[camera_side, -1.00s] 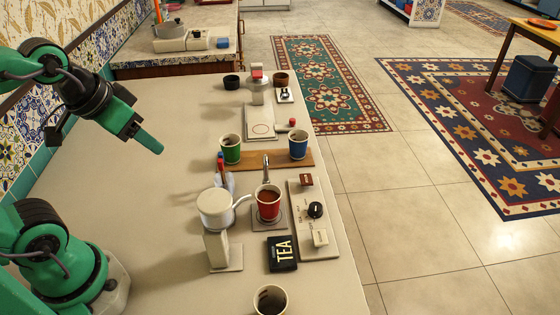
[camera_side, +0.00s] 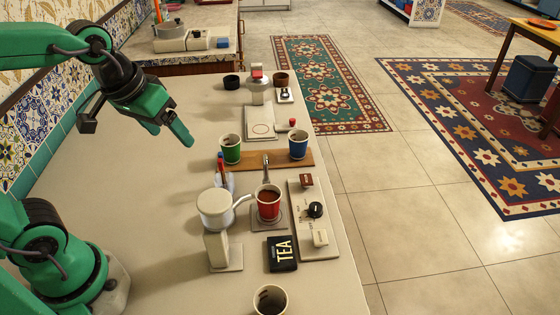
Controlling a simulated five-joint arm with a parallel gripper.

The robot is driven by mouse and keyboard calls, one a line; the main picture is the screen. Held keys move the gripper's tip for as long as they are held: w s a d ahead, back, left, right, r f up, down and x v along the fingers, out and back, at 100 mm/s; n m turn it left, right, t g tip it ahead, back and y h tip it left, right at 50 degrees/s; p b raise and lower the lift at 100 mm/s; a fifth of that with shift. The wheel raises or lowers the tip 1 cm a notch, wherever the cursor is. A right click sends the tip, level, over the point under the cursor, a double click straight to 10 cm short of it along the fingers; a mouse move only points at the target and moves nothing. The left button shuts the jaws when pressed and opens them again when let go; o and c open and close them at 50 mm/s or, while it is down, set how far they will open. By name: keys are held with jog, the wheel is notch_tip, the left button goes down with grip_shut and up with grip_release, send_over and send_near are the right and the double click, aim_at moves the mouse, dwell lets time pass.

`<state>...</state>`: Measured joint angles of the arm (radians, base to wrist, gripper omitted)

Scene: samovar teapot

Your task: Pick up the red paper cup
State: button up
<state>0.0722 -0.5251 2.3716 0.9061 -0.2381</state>
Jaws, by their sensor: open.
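The red paper cup (camera_side: 268,207) stands upright on a small square base, filled with a dark brown liquid. A thin metal tap or spout rises just behind it, and the teapot's spout reaches toward its left side. My gripper (camera_side: 180,136) is open and empty. It hangs above the counter to the upper left of the red cup, well apart from it. Its fingers point down and to the right.
A white teapot (camera_side: 214,206) on a stand is left of the cup. A control panel (camera_side: 331,250) with knobs is to its right. A black TEA box (camera_side: 282,254) lies in front. Green (camera_side: 230,149) and blue (camera_side: 298,146) cups stand on a wooden board behind. The left counter is clear.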

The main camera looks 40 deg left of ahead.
jog(key=w+d+f+n+g, duration=0.2)
jog(key=w+d+f+n, duration=0.2)
jog(key=w+d, duration=0.3)
jog(key=n+g, duration=0.2)
jog(key=n, duration=0.1)
send_near(268, 196)
jog(key=shift+s+d+r, duration=0.1)
jog(key=shift+s+d, duration=0.5)
jog(key=shift+d, duration=0.3)
jog(key=shift+f, duration=1.3)
jog(key=shift+f, duration=0.1)
jog(key=shift+f, duration=2.5)
